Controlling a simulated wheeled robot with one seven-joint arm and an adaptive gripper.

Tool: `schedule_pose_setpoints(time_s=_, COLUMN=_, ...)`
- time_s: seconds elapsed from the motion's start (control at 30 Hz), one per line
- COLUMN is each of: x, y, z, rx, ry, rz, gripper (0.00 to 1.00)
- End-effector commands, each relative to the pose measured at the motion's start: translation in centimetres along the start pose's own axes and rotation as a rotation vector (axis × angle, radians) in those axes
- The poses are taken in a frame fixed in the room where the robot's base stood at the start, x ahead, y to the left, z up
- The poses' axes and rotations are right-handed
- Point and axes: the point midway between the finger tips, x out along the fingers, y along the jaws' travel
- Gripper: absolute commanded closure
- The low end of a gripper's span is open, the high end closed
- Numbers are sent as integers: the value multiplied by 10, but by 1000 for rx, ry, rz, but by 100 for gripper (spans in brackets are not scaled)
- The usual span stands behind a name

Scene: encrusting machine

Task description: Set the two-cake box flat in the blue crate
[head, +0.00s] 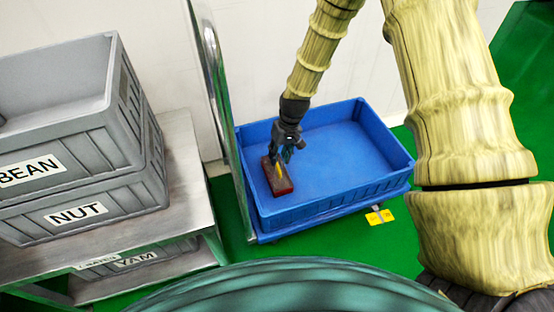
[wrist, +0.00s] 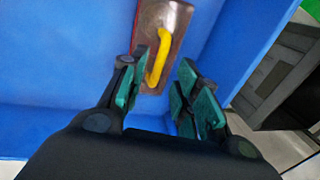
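The two-cake box (head: 279,182) is a small dark red-brown block with a yellow strap or handle on top. It appears to lie flat on the floor of the blue crate (head: 350,170), near the crate's left wall. In the wrist view the box (wrist: 180,17) is just beyond my fingertips, with the yellow handle (wrist: 158,65) reaching toward the gap between them. My gripper (head: 287,152) is right above the box inside the crate. In the wrist view my gripper (wrist: 167,88) has its green-padded fingers apart, with no grip on the handle visible.
Grey crates labelled BEAN (head: 30,172) and NUT (head: 75,214) are stacked on a metal table (head: 185,165) at left, with a YAM crate (head: 135,261) below. A shiny upright post (head: 222,110) stands between table and blue crate. The crate's right side is empty.

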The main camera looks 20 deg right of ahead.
Motion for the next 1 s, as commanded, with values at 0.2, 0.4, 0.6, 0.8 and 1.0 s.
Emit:
schedule_pose_setpoints(time_s=0.2, x=-42, y=-1, z=-1, rx=-1, ry=2, rz=0, gripper=68)
schedule_pose_setpoints(time_s=0.4, x=-61, y=0, z=0, rx=-1, ry=-1, rz=1, gripper=68)
schedule_pose_setpoints(time_s=0.6, x=-67, y=0, z=0, rx=-1, ry=-1, rz=1, gripper=68)
schedule_pose_setpoints(time_s=0.8, x=-67, y=0, z=0, rx=-1, ry=-1, rz=0, gripper=68)
schedule_pose_setpoints(time_s=1.0, x=-66, y=0, z=0, rx=-1, ry=-1, rz=0, gripper=68)
